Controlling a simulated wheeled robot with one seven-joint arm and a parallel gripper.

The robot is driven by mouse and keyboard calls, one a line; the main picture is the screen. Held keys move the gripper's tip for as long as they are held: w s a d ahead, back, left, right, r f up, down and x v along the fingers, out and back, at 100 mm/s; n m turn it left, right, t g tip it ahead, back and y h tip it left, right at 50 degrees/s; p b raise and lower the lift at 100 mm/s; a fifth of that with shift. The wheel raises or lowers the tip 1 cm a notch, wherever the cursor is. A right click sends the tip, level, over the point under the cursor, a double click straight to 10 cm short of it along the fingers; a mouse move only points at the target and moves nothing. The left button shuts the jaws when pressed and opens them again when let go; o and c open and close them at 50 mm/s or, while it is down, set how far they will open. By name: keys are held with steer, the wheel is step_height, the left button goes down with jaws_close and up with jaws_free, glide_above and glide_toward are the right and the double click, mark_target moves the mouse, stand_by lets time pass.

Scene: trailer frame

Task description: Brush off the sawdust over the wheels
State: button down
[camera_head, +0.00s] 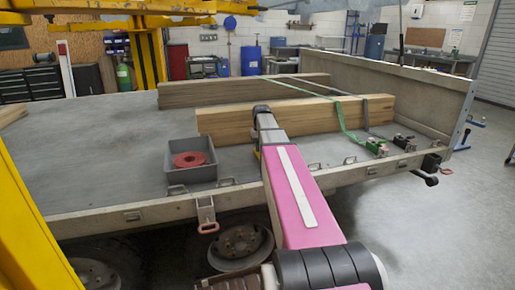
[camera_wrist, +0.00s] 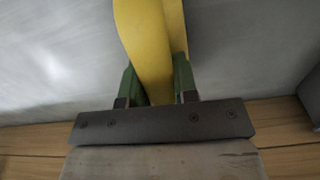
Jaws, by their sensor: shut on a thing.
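My gripper (camera_wrist: 153,85) shows in the wrist view with green fingers on both sides of a long yellow thing (camera_wrist: 150,35). It is shut on this thing, which runs out of the top of the picture; I see no bristles. In the head view my arm reaches over the trailer deck (camera_head: 110,130) to the near wooden beam, and the fingers are hidden there. Below the deck edge a wheel (camera_head: 238,245) shows its hub, left of my arm. Another wheel (camera_head: 92,272) is further left, partly hidden by the yellow frame. I cannot make out sawdust clearly.
A grey box (camera_head: 177,165) holding a red coil (camera_head: 190,159) stands on the deck left of my arm. Wooden beams (camera_head: 345,112) lie behind, with a green strap (camera_head: 340,118) over them. A yellow frame (camera_head: 25,225) stands at left. Floor (camera_head: 420,225) is clear at right.

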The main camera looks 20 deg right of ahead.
steer(key=shift+d, duration=0.25)
steer(key=shift+a+r, duration=0.1)
steer(key=shift+a, duration=5.65)
steer(key=shift+a+f, duration=0.2)
steer(key=shift+a, duration=1.65)
steer(key=shift+r, duration=0.1)
